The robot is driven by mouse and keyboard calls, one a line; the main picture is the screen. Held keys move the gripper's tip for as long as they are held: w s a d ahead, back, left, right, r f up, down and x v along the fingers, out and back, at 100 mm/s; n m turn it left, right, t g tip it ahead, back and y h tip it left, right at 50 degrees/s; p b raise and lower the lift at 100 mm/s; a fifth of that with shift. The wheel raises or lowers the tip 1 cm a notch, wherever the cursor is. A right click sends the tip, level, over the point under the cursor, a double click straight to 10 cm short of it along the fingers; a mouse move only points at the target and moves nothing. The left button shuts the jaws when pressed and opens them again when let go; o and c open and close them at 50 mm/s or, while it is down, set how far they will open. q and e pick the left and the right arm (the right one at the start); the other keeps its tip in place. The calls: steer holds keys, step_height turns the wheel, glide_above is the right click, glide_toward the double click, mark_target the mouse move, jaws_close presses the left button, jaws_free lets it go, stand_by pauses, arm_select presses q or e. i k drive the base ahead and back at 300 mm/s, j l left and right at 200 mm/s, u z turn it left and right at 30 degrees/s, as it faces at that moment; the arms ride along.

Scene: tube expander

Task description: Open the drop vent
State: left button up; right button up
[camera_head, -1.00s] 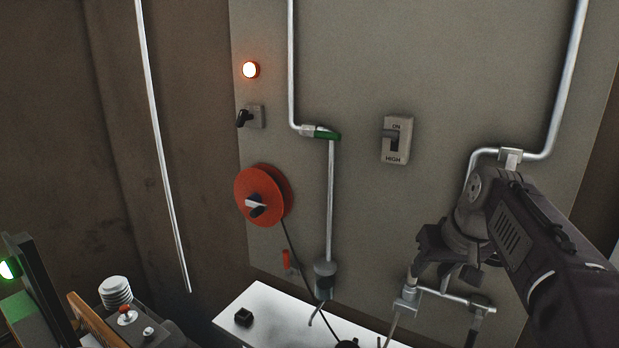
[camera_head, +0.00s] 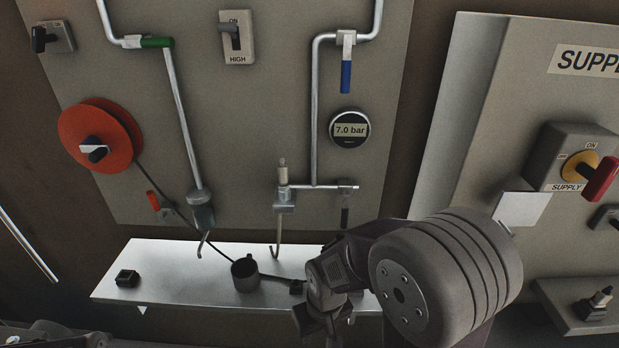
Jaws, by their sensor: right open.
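A grey drop pipe (camera_head: 314,115) runs down the panel to a cross pipe at its foot. At the right end of that pipe, a dark lever (camera_head: 345,213) hangs down; I cannot tell for sure that it is the drop vent. At the left end is a grey fitting (camera_head: 284,197) with a hooked thin tube below. Above, a valve with a blue handle (camera_head: 346,77) points down. My right gripper (camera_head: 326,322) is open, in front of the shelf, below and apart from the lever; its fingertips are partly unclear.
A round gauge (camera_head: 349,130) reads 7.0 bar. The white shelf (camera_head: 165,262) holds a dark cup (camera_head: 245,274) and a small black block (camera_head: 127,278). A red reel (camera_head: 101,138), a green-handled valve (camera_head: 157,42) and a supply switch (camera_head: 590,172) are around.

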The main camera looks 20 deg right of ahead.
mark_target(344, 215)
steer(key=z, duration=1.2)
